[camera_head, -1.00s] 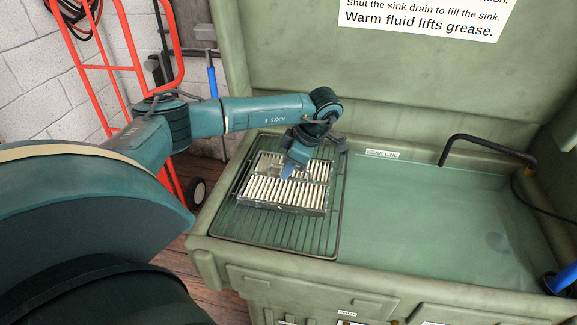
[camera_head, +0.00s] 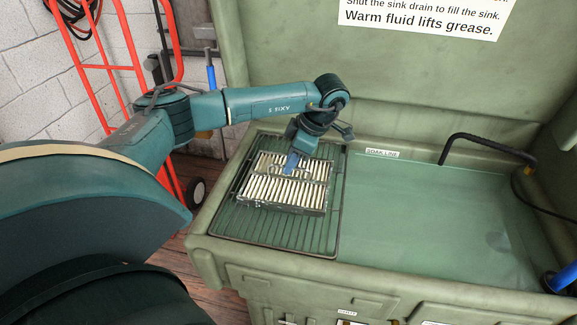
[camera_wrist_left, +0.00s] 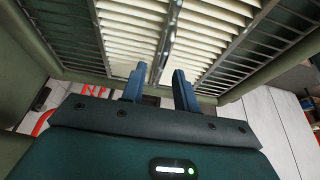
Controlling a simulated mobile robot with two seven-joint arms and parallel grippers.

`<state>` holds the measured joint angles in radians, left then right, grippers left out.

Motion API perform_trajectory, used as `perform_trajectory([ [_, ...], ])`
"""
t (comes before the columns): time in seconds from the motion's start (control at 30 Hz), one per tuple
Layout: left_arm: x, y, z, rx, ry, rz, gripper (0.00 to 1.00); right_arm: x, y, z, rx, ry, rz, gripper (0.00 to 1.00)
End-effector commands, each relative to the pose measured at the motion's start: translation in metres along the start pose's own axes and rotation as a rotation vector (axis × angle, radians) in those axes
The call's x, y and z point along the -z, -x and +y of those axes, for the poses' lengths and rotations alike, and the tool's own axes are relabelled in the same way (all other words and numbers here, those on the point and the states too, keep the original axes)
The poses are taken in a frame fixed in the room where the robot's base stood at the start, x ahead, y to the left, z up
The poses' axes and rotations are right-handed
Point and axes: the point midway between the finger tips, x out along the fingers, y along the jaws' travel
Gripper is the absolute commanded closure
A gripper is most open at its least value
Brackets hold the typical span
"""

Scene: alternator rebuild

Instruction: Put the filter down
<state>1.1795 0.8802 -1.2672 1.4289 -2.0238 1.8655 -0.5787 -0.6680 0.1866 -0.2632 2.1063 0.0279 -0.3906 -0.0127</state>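The filter (camera_head: 283,194), a metal-framed panel with rows of cream slats, lies flat on the wire rack (camera_head: 232,222) at the left of the sink. A thin wire handle shows on its top. My left gripper (camera_head: 290,168) points down just over the filter's middle, close to the handle. In the left wrist view, its two blue fingers (camera_wrist_left: 161,76) stand apart with a gap between them, and the slatted filter (camera_wrist_left: 213,30) lies beyond. I see nothing clamped between the fingers. My right gripper is out of view.
The green sink basin (camera_head: 430,215) holds fluid right of the rack, with a "SOAK LINE" label (camera_head: 382,153) on its back wall. A black spout (camera_head: 485,142) arches over it. A red hand truck (camera_head: 90,67) stands at the left.

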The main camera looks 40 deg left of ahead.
Motion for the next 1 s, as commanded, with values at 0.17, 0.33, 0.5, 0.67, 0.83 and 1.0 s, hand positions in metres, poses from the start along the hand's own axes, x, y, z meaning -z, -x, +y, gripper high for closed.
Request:
perform_trajectory([
  [0.17,-0.002,0.041,0.001,-0.005,-0.001,-0.004,0.7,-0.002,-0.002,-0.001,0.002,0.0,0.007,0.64],
  [0.33,-0.001,0.074,0.001,-0.004,0.001,-0.003,0.7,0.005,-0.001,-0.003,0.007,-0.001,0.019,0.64],
  [0.5,0.0,0.091,0.0,-0.002,0.0,0.0,0.7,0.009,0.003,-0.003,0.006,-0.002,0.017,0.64],
  [0.67,-0.001,0.093,0.0,0.0,-0.001,0.0,0.7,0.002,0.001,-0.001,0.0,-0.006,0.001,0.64],
  [0.83,-0.001,0.093,0.0,0.0,0.0,0.0,0.7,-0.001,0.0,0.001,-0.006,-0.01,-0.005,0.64],
  [1.0,-0.001,0.093,0.0,0.0,0.0,0.0,0.7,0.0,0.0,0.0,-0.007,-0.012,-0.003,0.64],
])
